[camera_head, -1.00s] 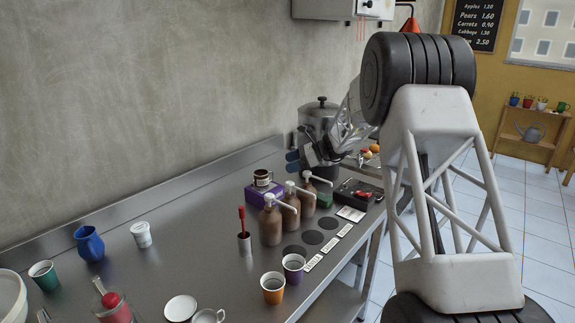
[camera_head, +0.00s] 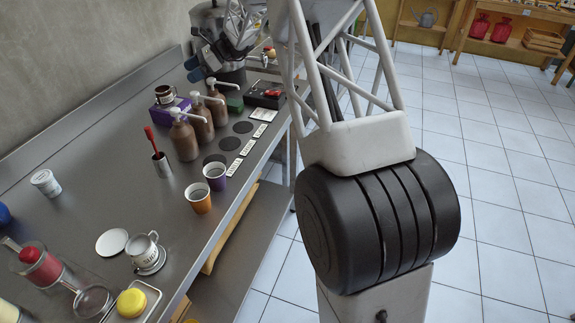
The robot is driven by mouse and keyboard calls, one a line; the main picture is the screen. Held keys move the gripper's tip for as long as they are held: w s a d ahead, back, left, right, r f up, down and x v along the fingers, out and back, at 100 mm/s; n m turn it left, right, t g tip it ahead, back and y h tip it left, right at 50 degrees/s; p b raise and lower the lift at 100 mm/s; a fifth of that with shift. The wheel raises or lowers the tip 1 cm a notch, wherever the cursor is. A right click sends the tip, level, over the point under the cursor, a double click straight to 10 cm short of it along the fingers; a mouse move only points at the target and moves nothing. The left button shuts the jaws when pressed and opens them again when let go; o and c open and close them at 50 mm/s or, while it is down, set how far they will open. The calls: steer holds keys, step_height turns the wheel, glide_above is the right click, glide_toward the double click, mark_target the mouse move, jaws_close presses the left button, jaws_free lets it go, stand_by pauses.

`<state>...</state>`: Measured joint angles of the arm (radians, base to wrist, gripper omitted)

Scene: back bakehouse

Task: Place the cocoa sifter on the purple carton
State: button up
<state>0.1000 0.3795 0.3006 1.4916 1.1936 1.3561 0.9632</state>
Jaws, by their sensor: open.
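The cocoa sifter appears to be the small dark-and-white mug-shaped vessel with a side handle (camera_head: 165,93). It stands upright on top of the purple carton (camera_head: 160,111), on the steel counter near the wall. My gripper (camera_head: 193,69), with two blue finger pads, is open and empty. It is behind and a little right of the sifter, apart from it, above the counter. Part of the carton is hidden by the pump bottles in front.
Several brown pump bottles (camera_head: 183,138) stand right beside the carton. A red-handled tool in a metal cup (camera_head: 160,161), an orange cup (camera_head: 198,198) and a purple cup (camera_head: 215,176) stand nearer. Counter left of the carton is clear.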

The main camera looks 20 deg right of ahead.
steer(key=s+r+n+h, duration=0.1)
steer(key=s+r, duration=0.1)
steer(key=s, duration=0.3)
steer(key=s+r+n+h, duration=0.1)
steer(key=s+r+n, duration=0.1)
steer(key=s, duration=0.3)
steer(key=s+r+n+h, duration=0.1)
steer(key=s+r, duration=0.2)
steer(key=s, duration=0.2)
steer(key=shift+a+g, duration=0.2)
steer(key=shift+g, duration=0.2)
steer(key=s+d+r+n+h, duration=0.2)
steer(key=s+n+h, duration=0.25)
steer(key=s, duration=1.15)
steer(key=s+d+r+n+h, duration=0.1)
steer(key=s+d+n+h, duration=0.3)
steer(key=s, duration=1.3)
steer(key=s+d+f+n+t+h, duration=0.1)
steer(key=s+f+n, duration=0.1)
steer(key=s, duration=0.5)
steer(key=s+f+n+t, duration=0.1)
steer(key=s+f+n, duration=0.1)
steer(key=s, duration=0.6)
steer(key=shift+d+f+n+h, duration=0.2)
steer(key=shift+d+n+h, duration=0.15)
steer(key=shift+n, duration=0.5)
